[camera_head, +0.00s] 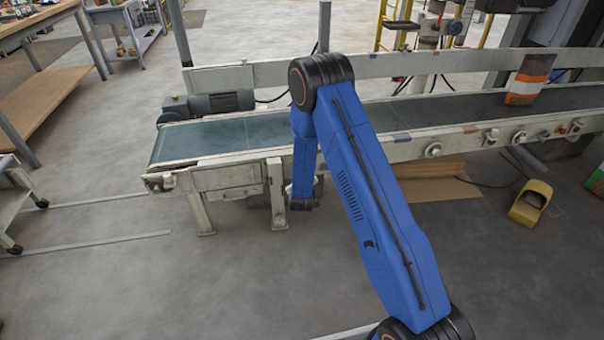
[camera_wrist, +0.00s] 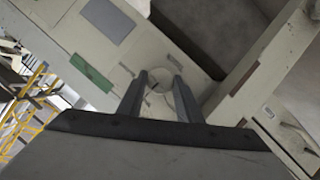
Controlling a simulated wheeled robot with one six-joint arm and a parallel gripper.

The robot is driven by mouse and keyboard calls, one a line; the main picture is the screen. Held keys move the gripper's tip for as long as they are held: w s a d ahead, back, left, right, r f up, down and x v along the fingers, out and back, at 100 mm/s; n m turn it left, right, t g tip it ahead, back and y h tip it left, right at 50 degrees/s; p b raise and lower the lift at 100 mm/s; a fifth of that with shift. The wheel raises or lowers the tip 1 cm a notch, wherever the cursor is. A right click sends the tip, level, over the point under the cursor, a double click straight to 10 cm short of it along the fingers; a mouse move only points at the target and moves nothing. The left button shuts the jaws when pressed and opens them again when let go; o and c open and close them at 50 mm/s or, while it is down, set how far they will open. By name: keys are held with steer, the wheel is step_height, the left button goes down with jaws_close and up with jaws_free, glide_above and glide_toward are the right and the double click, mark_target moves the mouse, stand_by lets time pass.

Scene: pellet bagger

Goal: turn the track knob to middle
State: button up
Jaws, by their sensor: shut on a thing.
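In the wrist view my gripper (camera_wrist: 160,82) has its two dark fingers on either side of a small pale round knob (camera_wrist: 159,92), which I take to be the track knob. The fingers are shut on it. A short dark mark shows on or near the knob's face, but its setting is too small to read. The knob sits on a pale machine panel (camera_wrist: 98,55), which appears tilted in this view. In the head view my blue arm bends down at the conveyor's near side, and the gripper and the held knob are hidden.
The belt conveyor (camera_head: 215,137) runs across the head view. An orange and white bag (camera_head: 529,80) stands on its belt. Other round knobs (camera_head: 433,149) line its side at right. A yellow foot pedal (camera_head: 530,203) lies on the floor. The floor at front left is clear.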

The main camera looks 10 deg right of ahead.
steer(key=shift+n, duration=0.3)
stand_by(0.4)
steer(key=o, duration=1)
steer(key=shift+a, duration=0.1)
steer(key=shift+o, duration=0.2)
steer(key=shift+s, duration=0.1)
steer(key=v, duration=1.7)
steer(key=shift+s+a+f, duration=0.2)
steer(key=shift+a, duration=0.05)
